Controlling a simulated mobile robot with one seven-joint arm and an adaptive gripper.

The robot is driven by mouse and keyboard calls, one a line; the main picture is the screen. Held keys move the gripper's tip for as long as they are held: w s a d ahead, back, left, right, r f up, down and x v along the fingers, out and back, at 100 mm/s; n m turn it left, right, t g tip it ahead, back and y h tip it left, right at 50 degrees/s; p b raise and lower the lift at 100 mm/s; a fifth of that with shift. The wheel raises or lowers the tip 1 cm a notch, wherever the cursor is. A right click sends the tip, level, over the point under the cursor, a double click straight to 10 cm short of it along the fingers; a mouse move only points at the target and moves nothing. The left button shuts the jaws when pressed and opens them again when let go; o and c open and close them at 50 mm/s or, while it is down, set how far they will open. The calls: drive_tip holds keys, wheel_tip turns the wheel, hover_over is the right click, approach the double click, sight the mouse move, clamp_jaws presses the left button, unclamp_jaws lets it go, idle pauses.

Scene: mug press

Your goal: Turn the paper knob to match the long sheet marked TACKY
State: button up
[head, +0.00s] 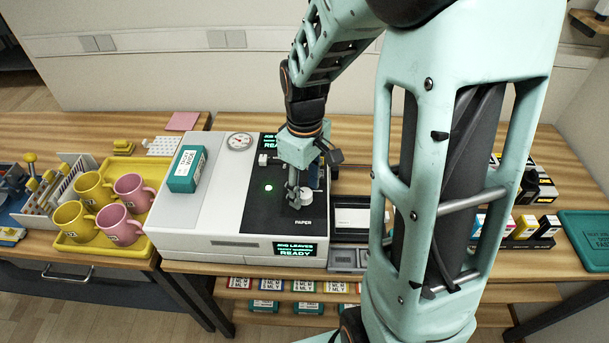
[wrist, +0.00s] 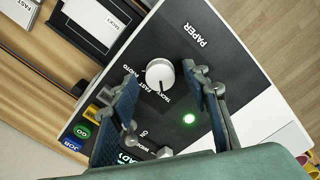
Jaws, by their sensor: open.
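The paper knob (wrist: 160,74) is a round white dial on the printer's black panel, below the word PAPER in the wrist view. Small labels that look like PHOTO, FAST and TACKY curve beside it. A short dark mark on its rim seems to face the TACKY label. My gripper (wrist: 161,78) is open, with one finger on each side of the knob; I cannot tell whether they touch it. In the head view my gripper (head: 296,190) is at the knob (head: 308,194). A white sheet (wrist: 96,20) with a small label, seemingly TACKY, lies in a dark tray.
The printer (head: 200,220) has a green light and lit READY displays. A teal box (head: 187,169) lies on its lid. A yellow tray (head: 75,243) of pink and yellow mugs stands left. Ink cartridges (head: 524,228) and a teal tray (head: 590,235) are right.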

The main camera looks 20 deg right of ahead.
sight(304, 192)
wheel_tip(304, 192, up, 12)
drive_tip(key=shift+f, duration=0.2)
idle(0.4)
